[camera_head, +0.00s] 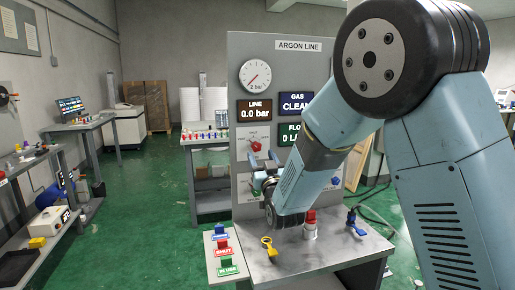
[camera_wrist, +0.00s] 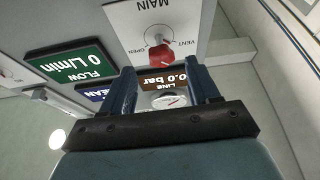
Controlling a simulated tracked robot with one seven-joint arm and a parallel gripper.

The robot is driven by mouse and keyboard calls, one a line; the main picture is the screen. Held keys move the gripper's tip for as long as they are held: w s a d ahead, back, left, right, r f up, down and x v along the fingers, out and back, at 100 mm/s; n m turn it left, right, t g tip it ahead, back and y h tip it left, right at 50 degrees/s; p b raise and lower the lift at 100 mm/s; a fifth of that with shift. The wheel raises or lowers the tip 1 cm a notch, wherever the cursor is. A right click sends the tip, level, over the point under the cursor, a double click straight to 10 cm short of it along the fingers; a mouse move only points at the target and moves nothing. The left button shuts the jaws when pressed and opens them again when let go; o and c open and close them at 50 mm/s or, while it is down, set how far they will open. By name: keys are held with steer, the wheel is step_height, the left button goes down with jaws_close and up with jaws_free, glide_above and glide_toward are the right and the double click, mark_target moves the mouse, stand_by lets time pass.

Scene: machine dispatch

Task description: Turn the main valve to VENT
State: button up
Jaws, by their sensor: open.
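The main valve is a red knob on a white plate marked MAIN, OPEN and VENT. The knob (camera_wrist: 161,52) shows upside down in the wrist view, just beyond and between my finger tips. In the head view the red knob (camera_head: 256,146) is on the upright panel below the LINE display. I cannot tell exactly which mark it points to. My gripper (camera_wrist: 163,78) is open, its two blue fingers apart with nothing between them. It faces the panel, and no contact with the knob shows. In the head view my arm hides part of the panel.
The argon panel (camera_head: 317,75) carries a gauge (camera_head: 255,76) and a LINE display (camera_head: 255,110) reading 0.0 bar. On the bench (camera_head: 295,262) below stand a yellow-handled valve (camera_head: 268,243), a red-topped fitting (camera_head: 310,220) and a blue-handled valve (camera_head: 354,221).

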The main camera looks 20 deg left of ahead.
mark_target(258, 148)
steer(key=shift+x, duration=3.05)
steer(key=shift+c, duration=0.2)
steer(key=c, duration=1)
steer(key=shift+n+g+y, duration=0.4)
steer(key=shift+n+g, duration=0.05)
steer(key=shift+n, duration=0.65)
steer(key=shift+n+g+y, duration=0.4)
steer(key=shift+n+g, duration=0.05)
steer(key=shift+n, duration=0.65)
steer(key=o, duration=1)
steer(key=shift+o, duration=0.2)
steer(key=shift+s, duration=0.1)
steer(key=v, duration=1.3)
steer(key=shift+s+d+f, duration=0.2)
steer(key=shift+f, duration=0.2)
